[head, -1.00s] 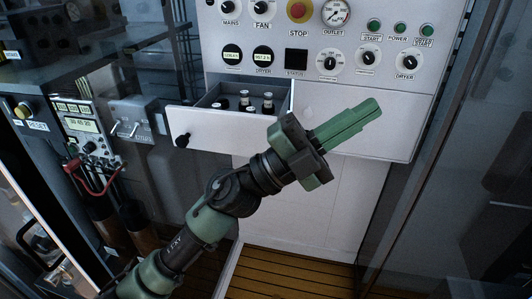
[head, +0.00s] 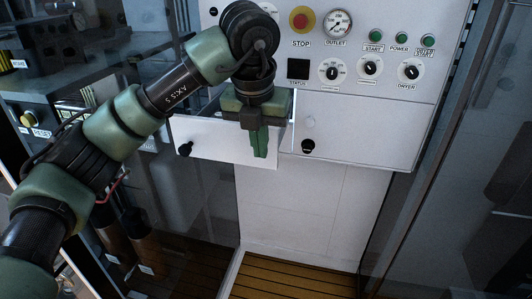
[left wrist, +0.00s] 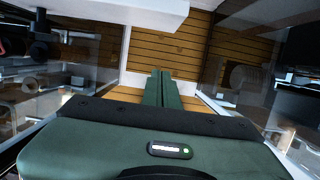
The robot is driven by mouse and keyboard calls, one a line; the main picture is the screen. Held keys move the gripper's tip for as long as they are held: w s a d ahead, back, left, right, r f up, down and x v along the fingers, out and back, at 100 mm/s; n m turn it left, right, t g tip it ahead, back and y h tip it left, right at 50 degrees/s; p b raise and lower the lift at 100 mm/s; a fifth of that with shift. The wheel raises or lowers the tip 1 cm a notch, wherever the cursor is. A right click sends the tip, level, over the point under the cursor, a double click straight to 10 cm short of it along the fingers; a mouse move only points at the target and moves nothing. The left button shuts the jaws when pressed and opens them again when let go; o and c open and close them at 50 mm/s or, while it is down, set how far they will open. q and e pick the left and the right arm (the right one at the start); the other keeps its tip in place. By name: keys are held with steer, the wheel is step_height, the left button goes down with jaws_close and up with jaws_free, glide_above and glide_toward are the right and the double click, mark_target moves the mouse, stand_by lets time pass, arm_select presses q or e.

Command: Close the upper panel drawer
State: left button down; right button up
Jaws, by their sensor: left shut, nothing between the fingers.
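The upper panel drawer (head: 218,143) is pulled out at the left of the white panel. Its pale front carries a black knob (head: 185,149). Its inside is mostly hidden behind my left arm. My left gripper (head: 260,153) has its green fingers shut and empty, pointing down in front of the right part of the drawer front. I cannot tell whether they touch it. In the left wrist view the closed fingers (left wrist: 160,78) lie just below a white edge, likely the drawer front (left wrist: 130,12). My right gripper is not in view.
A closed panel section with a black knob (head: 308,146) sits right of the drawer. Above it are dials, green buttons and a red stop button (head: 302,20). A glass-like wall (head: 440,200) stands at the right. The slatted wooden floor (head: 290,277) is clear.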

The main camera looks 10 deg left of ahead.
mark_target(268, 162)
arm_select(q)
steer(key=w+f+p, duration=0.1)
steer(key=f, duration=0.2)
steer(key=w+f+p, duration=0.4)
steer(key=f, duration=0.1)
steer(key=shift+w+d+f, duration=0.1)
steer(key=shift+d+f, duration=0.15)
steer(key=shift+f, duration=0.05)
steer(key=shift+w+f, duration=0.15)
steer(key=shift+w, duration=0.35)
steer(key=shift+w, duration=0.15)
